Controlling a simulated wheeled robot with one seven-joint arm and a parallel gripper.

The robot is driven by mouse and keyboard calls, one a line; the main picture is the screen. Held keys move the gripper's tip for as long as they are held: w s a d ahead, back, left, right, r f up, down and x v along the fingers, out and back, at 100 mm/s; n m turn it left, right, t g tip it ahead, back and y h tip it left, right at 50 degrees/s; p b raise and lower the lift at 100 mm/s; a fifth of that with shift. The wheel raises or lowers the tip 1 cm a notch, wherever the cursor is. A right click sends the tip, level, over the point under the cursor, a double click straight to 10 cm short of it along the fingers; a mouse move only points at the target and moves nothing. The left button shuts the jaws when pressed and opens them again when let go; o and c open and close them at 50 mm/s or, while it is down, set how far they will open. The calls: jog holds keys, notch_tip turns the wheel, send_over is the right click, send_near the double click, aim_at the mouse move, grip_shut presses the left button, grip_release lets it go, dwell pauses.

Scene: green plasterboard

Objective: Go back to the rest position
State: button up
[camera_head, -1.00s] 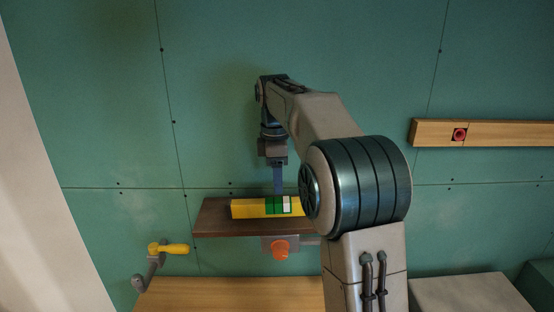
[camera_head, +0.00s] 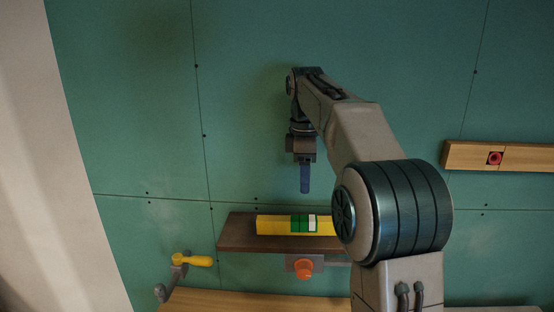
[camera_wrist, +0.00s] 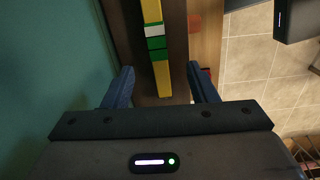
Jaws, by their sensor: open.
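My gripper (camera_head: 305,190) hangs pointing down above a dark wooden shelf (camera_head: 236,232) on the green wall. A yellow bar (camera_head: 271,225) with green and white bands lies along the shelf, below the fingertips and apart from them. In the wrist view my gripper (camera_wrist: 161,80) shows its two blue fingers spread apart with nothing held between them. The yellow bar (camera_wrist: 161,77) shows beyond and between the fingers, on the dark shelf (camera_wrist: 175,60). In the head view my arm hides the shelf's right end and the bar's right end.
Below the shelf are an orange knob (camera_head: 304,267) and, at left, a crank with a yellow handle (camera_head: 192,260). A wooden rail with a red button (camera_head: 494,158) is on the wall at right. A wooden surface (camera_head: 230,301) lies below. The wall above the shelf is clear.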

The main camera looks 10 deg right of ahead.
jog(key=s+f+m+t, duration=0.1)
jog(key=s+f+m, duration=0.4)
jog(key=s, duration=0.4)
jog(key=s+f+m+t+b, duration=0.1)
jog(key=s+f+m, duration=0.4)
jog(key=s, duration=0.5)
jog(key=s+f+m+t+b, duration=0.1)
jog(key=s+f+m, duration=0.4)
jog(key=s+f, duration=0.2)
jog(key=shift+s+d+t, duration=0.25)
jog(key=shift+s+t, duration=0.15)
jog(key=shift+s, duration=0.8)
jog(key=shift+f, duration=0.1)
